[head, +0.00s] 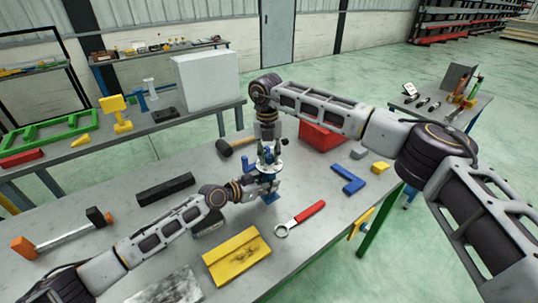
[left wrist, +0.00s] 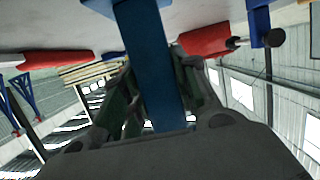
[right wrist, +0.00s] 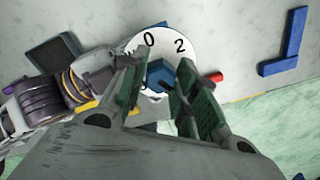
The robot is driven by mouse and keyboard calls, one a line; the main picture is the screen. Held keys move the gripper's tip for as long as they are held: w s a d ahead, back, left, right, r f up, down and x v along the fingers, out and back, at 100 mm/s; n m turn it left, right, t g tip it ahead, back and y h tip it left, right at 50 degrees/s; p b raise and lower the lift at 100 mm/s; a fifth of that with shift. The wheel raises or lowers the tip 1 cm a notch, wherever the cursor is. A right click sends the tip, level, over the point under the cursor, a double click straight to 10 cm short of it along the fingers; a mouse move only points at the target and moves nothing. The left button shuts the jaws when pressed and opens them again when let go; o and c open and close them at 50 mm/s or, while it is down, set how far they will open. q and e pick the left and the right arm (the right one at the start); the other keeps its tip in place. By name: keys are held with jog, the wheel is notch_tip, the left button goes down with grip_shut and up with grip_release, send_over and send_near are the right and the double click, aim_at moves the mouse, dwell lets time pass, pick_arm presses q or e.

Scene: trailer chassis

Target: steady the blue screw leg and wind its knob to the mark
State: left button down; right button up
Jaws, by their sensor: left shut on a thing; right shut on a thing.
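The blue screw leg (head: 271,198) stands on the workbench, mostly hidden by my grippers in the head view. My left gripper (head: 266,181) is shut on its blue post, which runs between the fingers in the left wrist view (left wrist: 148,60). A white dial (right wrist: 189,45) at its top shows the figures 0 and 2. The blue knob (right wrist: 158,72) sits at the dial's middle. My right gripper (head: 268,147) comes down from above and is shut on the knob, one finger on each side. A dark mark shows beside the knob; its alignment with the dial is unclear.
On the bench are a mallet (head: 226,148), a red box (head: 322,137), a blue angle piece (head: 350,181), a red-handled ring spanner (head: 306,213), a yellow plate (head: 236,256) and a black bar (head: 166,188). The bench's right edge (head: 376,220) is close.

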aim_at(268, 154)
jog(key=m, duration=0.4)
jog(key=shift+d+f+m, duration=0.15)
jog(key=shift+f+m, duration=0.15)
jog(key=shift+m, duration=0.4)
dwell(0.6)
dwell(0.4)
jog(key=o, duration=1)
jog(key=shift+w, duration=0.15)
jog(key=shift+o, duration=0.2)
jog(key=shift+r, duration=0.1)
jog(key=shift+r, duration=0.15)
notch_tip(268, 154, up, 12)
jog(key=shift+a, duration=0.25)
jog(key=shift+w, duration=0.1)
